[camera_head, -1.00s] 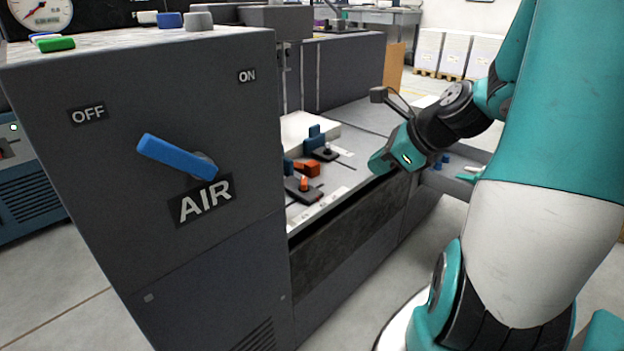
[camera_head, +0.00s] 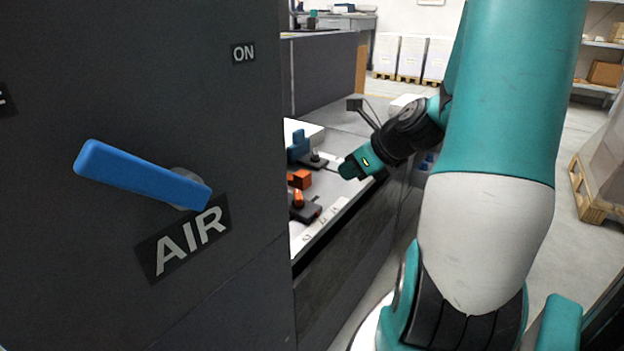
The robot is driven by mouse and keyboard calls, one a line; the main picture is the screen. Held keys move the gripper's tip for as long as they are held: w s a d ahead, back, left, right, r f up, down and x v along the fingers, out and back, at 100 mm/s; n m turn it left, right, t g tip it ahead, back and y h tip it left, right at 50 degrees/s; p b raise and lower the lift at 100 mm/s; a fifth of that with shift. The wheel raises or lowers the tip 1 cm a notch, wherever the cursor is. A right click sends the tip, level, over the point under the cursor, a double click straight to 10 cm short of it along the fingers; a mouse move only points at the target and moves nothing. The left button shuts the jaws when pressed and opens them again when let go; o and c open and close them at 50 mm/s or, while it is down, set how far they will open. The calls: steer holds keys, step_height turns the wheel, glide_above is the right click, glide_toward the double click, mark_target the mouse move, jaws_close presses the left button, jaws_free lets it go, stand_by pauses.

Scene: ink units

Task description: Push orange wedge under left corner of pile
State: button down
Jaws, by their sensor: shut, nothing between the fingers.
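The orange wedge (camera_head: 300,179) lies on the light worktop, just right of the dark cabinet's edge, which may hide part of it. The white pile (camera_head: 312,131) is behind it, partly cut off by the cabinet; its left corner is hidden. A gap shows between wedge and pile, with a blue block (camera_head: 298,146) standing near the pile. My gripper (camera_head: 345,169) is to the right of the wedge, above the worktop and apart from it. It is shut and empty; its fingertips are small and hard to make out.
The dark cabinet with the blue AIR lever (camera_head: 140,176) fills the left and blocks the view of the worktop. A black clamp with an orange knob (camera_head: 298,198) sits in front of the wedge. Another dark clamp (camera_head: 315,160) stands behind it. Open floor lies to the right.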

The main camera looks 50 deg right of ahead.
mark_target(305, 182)
steer(key=shift+w+a+f+p, duration=0.2)
steer(key=shift+w+p, duration=0.45)
steer(key=shift+p, duration=1.6)
steer(key=b+x, duration=0.1)
steer(key=x, duration=0.2)
steer(key=b+x, duration=0.1)
steer(key=x, duration=0.1)
steer(key=shift+s+f+b, duration=0.2)
steer(key=shift+f+b, duration=0.1)
steer(key=shift+f, duration=0.15)
steer(key=w, duration=0.1)
steer(key=w+b, duration=0.1)
steer(key=w, duration=0.1)
steer(key=shift+w+a+f, duration=0.1)
steer(key=shift+w+a, duration=0.1)
steer(key=shift+a, duration=0.05)
steer(key=shift+w, duration=0.55)
